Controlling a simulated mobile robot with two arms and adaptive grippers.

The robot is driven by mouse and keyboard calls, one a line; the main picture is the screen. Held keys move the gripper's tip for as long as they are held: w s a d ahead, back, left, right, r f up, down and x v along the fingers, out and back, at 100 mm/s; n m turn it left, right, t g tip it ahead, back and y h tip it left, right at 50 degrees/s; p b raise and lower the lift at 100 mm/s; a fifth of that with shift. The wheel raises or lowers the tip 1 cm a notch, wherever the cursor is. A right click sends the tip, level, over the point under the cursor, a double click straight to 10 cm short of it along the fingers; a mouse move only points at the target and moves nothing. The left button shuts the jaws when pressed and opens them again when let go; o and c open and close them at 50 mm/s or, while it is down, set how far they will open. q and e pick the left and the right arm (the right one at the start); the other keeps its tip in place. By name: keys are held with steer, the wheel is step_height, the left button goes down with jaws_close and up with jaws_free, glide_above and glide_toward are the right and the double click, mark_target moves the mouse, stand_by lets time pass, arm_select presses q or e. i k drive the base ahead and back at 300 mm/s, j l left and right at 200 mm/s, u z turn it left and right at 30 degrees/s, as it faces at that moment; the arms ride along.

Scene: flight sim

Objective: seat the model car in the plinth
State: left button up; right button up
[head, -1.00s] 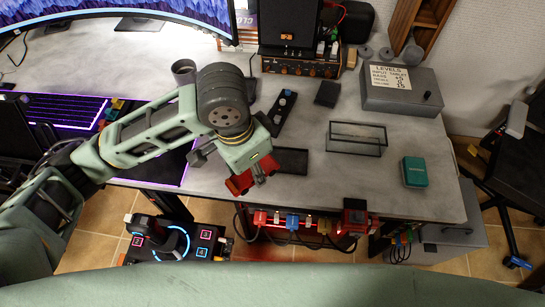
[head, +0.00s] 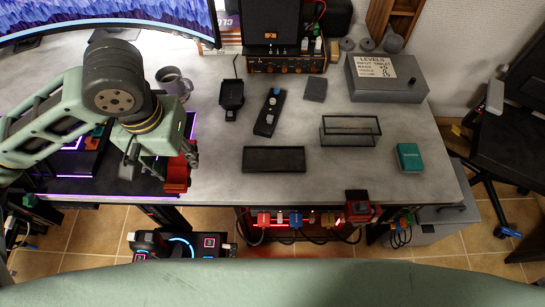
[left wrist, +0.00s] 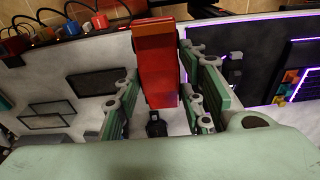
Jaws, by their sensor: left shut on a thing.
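The red model car (head: 178,173) is in my left gripper (head: 165,163), over the desk's front edge, left of the plinth. In the left wrist view the car (left wrist: 157,70) sits between the two fingers of the left gripper (left wrist: 160,95), its long side running away from the palm. A flat black rectangular tray, which looks like the plinth (head: 274,159), lies on the desk, apart from the car and empty. It also shows in the left wrist view (left wrist: 97,82). My right gripper is not in view.
A clear glass case (head: 349,131) stands right of the plinth, with a teal box (head: 409,157) beyond it. A black remote-like strip (head: 268,112) and a grey mug (head: 172,82) are behind. A grey levels box (head: 387,80) stands at the back right. Bare desk surrounds the plinth.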

mark_target(274, 158)
steer(key=k+z, duration=0.15)
steer(key=k, duration=0.25)
steer(key=k+l+z, duration=0.15)
steer(key=k, duration=0.3)
steer(key=k+l+z, duration=0.15)
steer(key=k, duration=0.25)
steer(key=i+j+z, duration=0.15)
steer(key=j+z, duration=0.25)
steer(key=i+j+z, duration=0.1)
steer(key=z, duration=0.3)
steer(key=j+z, duration=0.35)
steer(key=i+j, duration=0.1)
steer(key=j, duration=0.95)
steer(key=i, duration=0.05)
